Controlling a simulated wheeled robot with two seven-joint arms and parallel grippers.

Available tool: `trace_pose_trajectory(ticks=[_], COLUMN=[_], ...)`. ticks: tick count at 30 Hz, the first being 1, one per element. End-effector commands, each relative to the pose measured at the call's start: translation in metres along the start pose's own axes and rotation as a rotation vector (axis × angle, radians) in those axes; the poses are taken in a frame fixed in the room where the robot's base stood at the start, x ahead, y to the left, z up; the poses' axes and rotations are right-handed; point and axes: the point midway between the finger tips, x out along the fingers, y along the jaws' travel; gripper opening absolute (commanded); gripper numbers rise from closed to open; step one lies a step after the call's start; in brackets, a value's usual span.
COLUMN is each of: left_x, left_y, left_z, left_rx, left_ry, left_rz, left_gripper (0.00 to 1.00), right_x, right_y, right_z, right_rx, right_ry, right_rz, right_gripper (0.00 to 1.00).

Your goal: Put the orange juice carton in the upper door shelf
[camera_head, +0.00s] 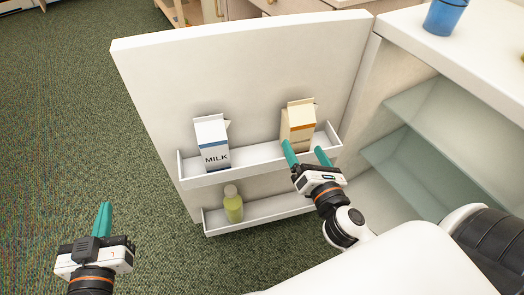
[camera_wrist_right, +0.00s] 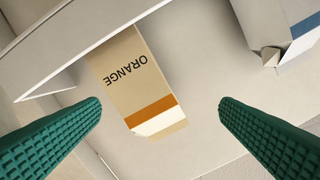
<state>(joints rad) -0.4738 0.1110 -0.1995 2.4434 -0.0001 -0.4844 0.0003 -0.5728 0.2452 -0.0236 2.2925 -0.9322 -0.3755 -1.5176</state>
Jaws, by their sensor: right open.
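The orange juice carton (camera_head: 299,122), cream with an orange band, stands in the upper door shelf (camera_head: 258,160), towards its right end. In the right wrist view the carton (camera_wrist_right: 128,75) shows upside down with its ORANGE lettering, and its base is hidden behind the shelf's front wall. My right gripper (camera_head: 306,155) is open in front of the carton. In the wrist view its two green fingers are spread wide, with the carton between them in the picture and not gripped. My left gripper (camera_head: 103,220) is far left over the carpet; its fingers overlap, so its opening is unclear.
A milk carton (camera_head: 212,143) stands at the left of the upper shelf. A yellow-green bottle (camera_head: 233,205) stands in the lower door shelf (camera_head: 275,211). The fridge's glass shelves (camera_head: 405,160) are at the right, with a blue cup (camera_head: 444,16) on top. Carpet left of the door is clear.

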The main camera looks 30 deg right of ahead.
Motion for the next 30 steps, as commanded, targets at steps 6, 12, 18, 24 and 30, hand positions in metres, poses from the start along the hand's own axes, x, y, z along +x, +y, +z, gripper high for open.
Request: trace_pose_trajectory(ticks=[6,12,18,24,30], left_x=[-0.001,-0.002,-0.002,-0.002,-0.002], left_y=[0.000,0.000,0.000,0.000,0.000], left_z=[-0.001,-0.002,-0.002,-0.002,-0.001], left_rx=[-0.001,-0.002,-0.002,-0.002,-0.002], left_ry=[0.002,0.005,0.005,0.004,0.004], left_rz=[0.000,0.000,0.000,0.000,0.000], left_gripper=[0.00,0.00,0.00,0.00,0.00], right_x=[-0.006,-0.016,-0.026,-0.028,-0.028], right_y=[-0.048,-0.099,-0.132,-0.140,-0.139], right_z=[0.015,0.023,0.024,0.024,0.024], right_rx=[1.042,1.932,2.443,2.562,2.558], right_ry=[-0.131,-0.309,-0.448,-0.485,-0.483], right_rz=[-0.002,0.066,0.166,0.200,0.199], right_gripper=[0.85,0.85,0.85,0.85,0.75])
